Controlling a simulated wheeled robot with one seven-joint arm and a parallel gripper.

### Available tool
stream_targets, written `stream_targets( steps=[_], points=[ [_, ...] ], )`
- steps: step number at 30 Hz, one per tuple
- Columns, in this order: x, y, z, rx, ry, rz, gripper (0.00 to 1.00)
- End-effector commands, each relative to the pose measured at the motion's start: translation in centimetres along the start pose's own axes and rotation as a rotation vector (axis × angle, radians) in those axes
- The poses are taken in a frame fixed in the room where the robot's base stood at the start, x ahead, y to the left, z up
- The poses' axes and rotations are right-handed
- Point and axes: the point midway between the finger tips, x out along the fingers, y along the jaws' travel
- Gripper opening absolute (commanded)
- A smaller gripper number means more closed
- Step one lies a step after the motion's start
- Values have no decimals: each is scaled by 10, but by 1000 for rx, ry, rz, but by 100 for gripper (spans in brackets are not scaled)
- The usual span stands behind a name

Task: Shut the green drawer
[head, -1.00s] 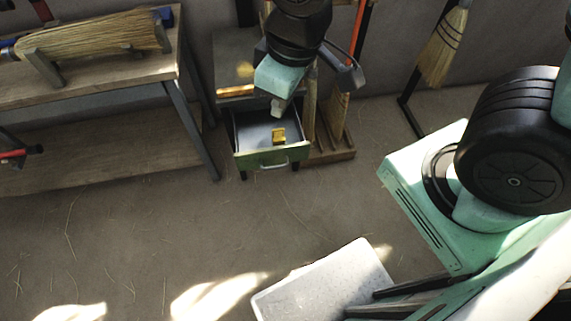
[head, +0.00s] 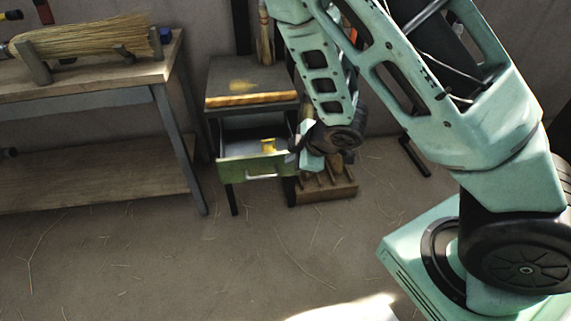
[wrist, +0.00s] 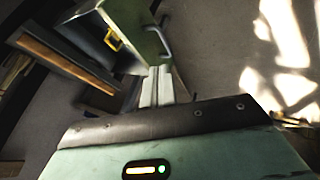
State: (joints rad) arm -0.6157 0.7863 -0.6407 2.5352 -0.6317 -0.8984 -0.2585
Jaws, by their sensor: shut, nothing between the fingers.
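The green drawer (head: 240,170) stands pulled out from the small dark cabinet (head: 225,80). A pale bar handle (head: 262,177) is on its green front, and a yellow object (head: 268,145) lies inside. In the wrist view the green front (wrist: 130,22), its handle (wrist: 164,42) and the yellow object (wrist: 113,40) show ahead of my gripper. My gripper (wrist: 157,72) is shut and empty, with its pale fingers close together at one end of the drawer front. I cannot tell whether they touch it. In the head view the fingers are mostly hidden at the drawer's right end.
A wooden workbench (head: 90,70) with a straw broom head (head: 85,42) in a holder stands on the left. A slotted wooden rack (head: 325,190) sits on the floor right of the cabinet. The floor (head: 190,260) before the drawer is clear.

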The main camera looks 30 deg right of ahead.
Motion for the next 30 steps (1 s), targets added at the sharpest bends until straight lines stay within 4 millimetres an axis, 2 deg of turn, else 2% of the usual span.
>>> stream_targets(
  steps=[14,16,21,30],
  points=[
    [94,-2,1,-1,-1,-1,0],
    [96,13,-1,2,1,3,0],
    [105,29,-1,4,2,1,0],
    [108,35,0,5,1,0,0]
  ],
)
